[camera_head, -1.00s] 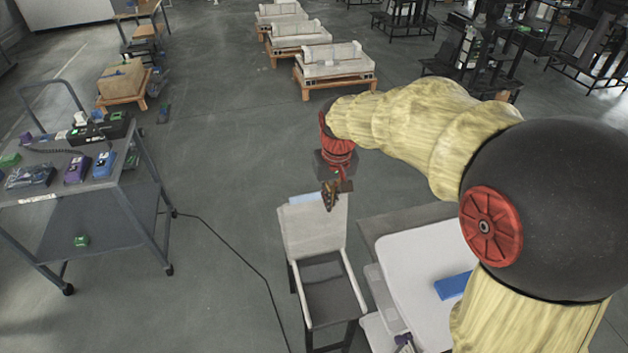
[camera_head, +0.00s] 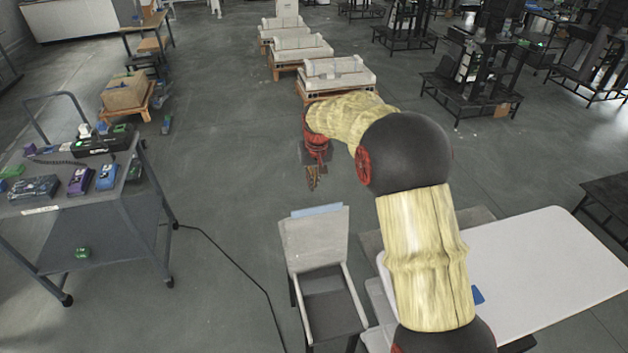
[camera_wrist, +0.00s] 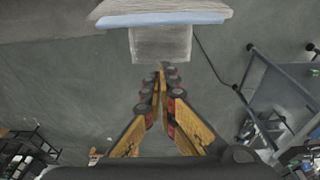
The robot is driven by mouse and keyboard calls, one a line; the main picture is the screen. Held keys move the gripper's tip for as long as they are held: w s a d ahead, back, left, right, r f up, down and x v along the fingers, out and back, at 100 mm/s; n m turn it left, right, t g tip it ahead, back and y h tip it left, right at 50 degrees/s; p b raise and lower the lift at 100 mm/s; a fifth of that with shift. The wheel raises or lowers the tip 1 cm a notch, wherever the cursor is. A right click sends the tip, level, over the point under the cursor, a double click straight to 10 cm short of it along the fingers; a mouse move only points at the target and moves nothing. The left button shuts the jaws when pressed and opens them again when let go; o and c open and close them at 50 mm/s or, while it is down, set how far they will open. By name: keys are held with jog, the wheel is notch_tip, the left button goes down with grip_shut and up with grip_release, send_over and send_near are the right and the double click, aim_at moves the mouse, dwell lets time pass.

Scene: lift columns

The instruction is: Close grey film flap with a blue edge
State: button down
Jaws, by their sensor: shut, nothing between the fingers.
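The grey flap (camera_head: 314,240) stands raised at the far side of an open, box-like frame (camera_head: 332,303). Its blue edge (camera_head: 318,210) runs along the top. In the wrist view the blue edge (camera_wrist: 160,19) crosses the top of the picture, with a pale grey panel (camera_wrist: 160,45) below it. My gripper (camera_head: 312,186) is beyond the flap's top edge in the head view and appears apart from it. In the wrist view my gripper (camera_wrist: 163,72) has its fingertips together, empty, just below the pale panel.
A white table (camera_head: 545,262) stands at the right, beside the frame, partly behind my arm. A grey cart (camera_head: 95,225) with several devices stands at the left, a cable on the floor. Pallets with pale loads (camera_head: 338,75) stand farther back.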

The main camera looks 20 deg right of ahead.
jog(key=shift+s+f+b, duration=0.3)
jog(key=shift+s+f, duration=0.2)
jog(key=shift+f, duration=0.3)
jog(key=shift+s+f+b, duration=0.35)
jog(key=shift+s+f, duration=0.1)
jog(key=shift+f, duration=0.3)
jog(key=shift+s+f+b, duration=0.3)
jog(key=shift+s+f, duration=0.2)
jog(key=shift+f, duration=0.3)
jog(key=shift+s, duration=0.1)
